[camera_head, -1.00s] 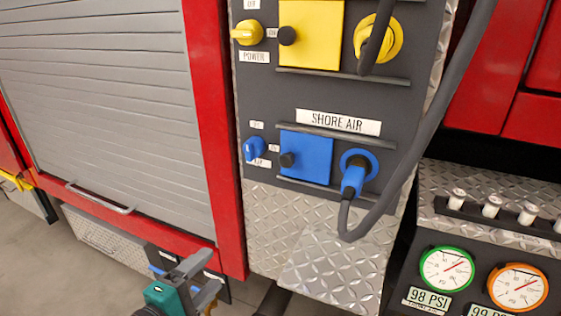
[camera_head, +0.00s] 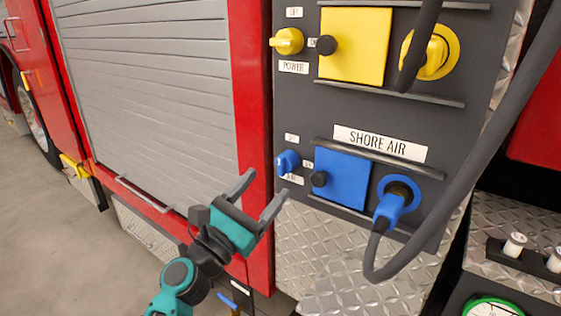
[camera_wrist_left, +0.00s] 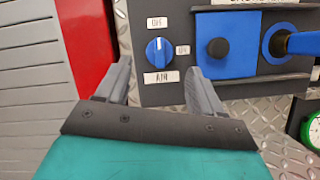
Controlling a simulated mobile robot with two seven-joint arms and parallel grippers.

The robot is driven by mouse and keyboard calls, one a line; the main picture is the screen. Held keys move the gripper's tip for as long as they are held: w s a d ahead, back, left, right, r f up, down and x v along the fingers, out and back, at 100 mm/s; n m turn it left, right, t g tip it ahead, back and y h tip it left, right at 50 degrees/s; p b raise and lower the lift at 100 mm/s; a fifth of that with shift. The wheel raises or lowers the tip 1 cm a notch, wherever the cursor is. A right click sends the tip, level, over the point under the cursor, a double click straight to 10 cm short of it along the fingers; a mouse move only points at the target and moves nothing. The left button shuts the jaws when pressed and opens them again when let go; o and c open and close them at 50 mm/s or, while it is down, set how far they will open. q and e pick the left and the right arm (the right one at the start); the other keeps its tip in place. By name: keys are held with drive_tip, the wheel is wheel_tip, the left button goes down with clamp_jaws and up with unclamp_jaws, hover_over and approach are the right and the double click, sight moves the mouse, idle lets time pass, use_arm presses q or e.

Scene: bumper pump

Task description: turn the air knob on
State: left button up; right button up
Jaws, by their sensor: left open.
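The blue air knob (camera_head: 287,162) sits on the dark panel at the left of the blue shore air cover. In the left wrist view the knob (camera_wrist_left: 158,50) has a white pointer line and labels reading OFF above, ON to the right and AIR below. Its pointer looks roughly upright, toward OFF. My left gripper (camera_head: 258,196) is open and empty, below and left of the knob and apart from it. In the left wrist view its two fingers (camera_wrist_left: 158,80) point toward the panel on either side of the knob's column. My right gripper is not in view.
A yellow power knob (camera_head: 287,41) and yellow cover (camera_head: 355,44) are above. A blue plug (camera_head: 393,204) with a thick grey hose (camera_head: 478,150) hangs at the right. A black button (camera_head: 319,179) sits close beside the air knob. Red truck body and a grey shutter (camera_head: 145,90) are left.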

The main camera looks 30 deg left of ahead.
sight(279, 171)
use_arm(q)
drive_tip(key=p+x, duration=0.1)
drive_tip(key=x, duration=0.5)
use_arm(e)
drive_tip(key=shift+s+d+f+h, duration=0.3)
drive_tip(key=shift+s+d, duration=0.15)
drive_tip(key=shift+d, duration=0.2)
use_arm(q)
drive_tip(key=shift+s, duration=0.1)
drive_tip(key=shift+c, duration=0.2)
drive_tip(key=c, duration=1)
drive_tip(key=shift+f, duration=0.1)
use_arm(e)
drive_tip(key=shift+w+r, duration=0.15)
